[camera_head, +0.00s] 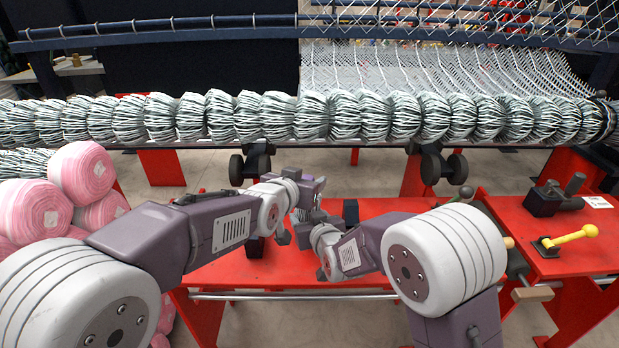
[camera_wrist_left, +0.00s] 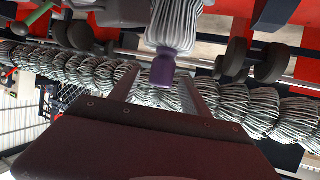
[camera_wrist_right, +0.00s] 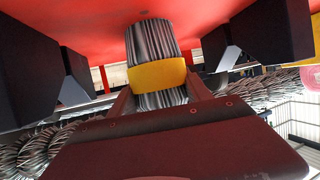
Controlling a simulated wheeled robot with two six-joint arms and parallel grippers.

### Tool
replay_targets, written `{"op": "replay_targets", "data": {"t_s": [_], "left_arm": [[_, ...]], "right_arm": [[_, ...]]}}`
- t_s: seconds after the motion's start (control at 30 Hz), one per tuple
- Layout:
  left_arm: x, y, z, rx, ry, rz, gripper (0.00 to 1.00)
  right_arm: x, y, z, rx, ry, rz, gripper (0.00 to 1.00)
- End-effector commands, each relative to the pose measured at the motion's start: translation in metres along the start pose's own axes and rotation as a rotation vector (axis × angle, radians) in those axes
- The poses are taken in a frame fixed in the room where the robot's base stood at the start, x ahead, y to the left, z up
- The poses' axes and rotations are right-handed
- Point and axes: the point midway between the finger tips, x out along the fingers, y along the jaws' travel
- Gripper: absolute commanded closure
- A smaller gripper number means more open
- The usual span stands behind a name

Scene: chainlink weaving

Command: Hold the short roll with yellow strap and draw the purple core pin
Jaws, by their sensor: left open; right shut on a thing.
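The short roll (camera_wrist_right: 150,40) is a grey wire bundle with a yellow strap (camera_wrist_right: 157,74) around it in the right wrist view. My right gripper (camera_wrist_right: 160,92) is shut on the roll, its fingers on either side at the strap. In the left wrist view the roll (camera_wrist_left: 178,24) has the purple core pin (camera_wrist_left: 163,69) sticking out of its end. My left gripper (camera_wrist_left: 160,80) is open, with the pin's end between its fingers. In the head view my left gripper (camera_head: 308,190) is close to my right gripper (camera_head: 318,222); the arms largely hide the roll.
A red bench (camera_head: 215,270) lies under my arms. A long mesh roll (camera_head: 310,117) spans the back. Pink rolls (camera_head: 85,172) are stacked at left. A yellow-handled tool (camera_head: 570,238) and a dark block (camera_head: 545,198) sit on the red table at right.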

Motion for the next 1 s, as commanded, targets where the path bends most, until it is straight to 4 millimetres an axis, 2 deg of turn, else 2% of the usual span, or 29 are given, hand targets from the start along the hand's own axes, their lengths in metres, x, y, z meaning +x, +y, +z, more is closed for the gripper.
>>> {"op": "replay_targets", "data": {"t_s": [0.1,0.2,0.57,0.7,0.77,0.8,0.83,0.9,0.93,1.0], "left_arm": [[0.022,0.0,0.001,-0.001,-0.002,0.0,0.45],[0.033,0.0,0.0,-0.001,-0.001,-0.001,0.45],[0.04,0.0,0.0,-0.001,0.001,-0.001,0.45],[0.04,0.0,0.0,-0.001,0.001,-0.001,0.84],[0.04,0.0,0.0,-0.001,0.0,-0.001,1.0],[0.04,0.0,0.0,-0.001,0.001,-0.001,1.0],[0.04,0.0,0.0,-0.001,0.0,-0.001,0.76],[0.04,0.0,0.0,-0.001,0.0,-0.001,0.96],[0.04,0.0,0.0,-0.001,0.0,-0.001,1.0],[0.039,0.0,0.0,-0.001,0.0,-0.001,1.0]], "right_arm": [[0.0,0.0,0.0,0.0,0.001,0.0,1.0],[0.0,0.0,0.0,0.0,0.0,0.0,1.0],[0.0,0.0,0.0,0.0,0.0,0.0,1.0],[0.0,0.0,0.0,0.0,0.0,0.0,1.0],[0.0,0.0,0.0,0.0,0.0,0.0,1.0],[0.0,0.0,0.0,0.0,0.0,0.0,1.0],[0.0,0.0,0.0,0.0,0.0,0.0,1.0],[0.0,0.0,0.0,0.0,0.0,0.0,1.0],[0.0,0.0,0.0,0.0,0.0,0.0,1.0],[0.0,0.0,0.0,0.0,-0.001,0.0,1.0]]}}
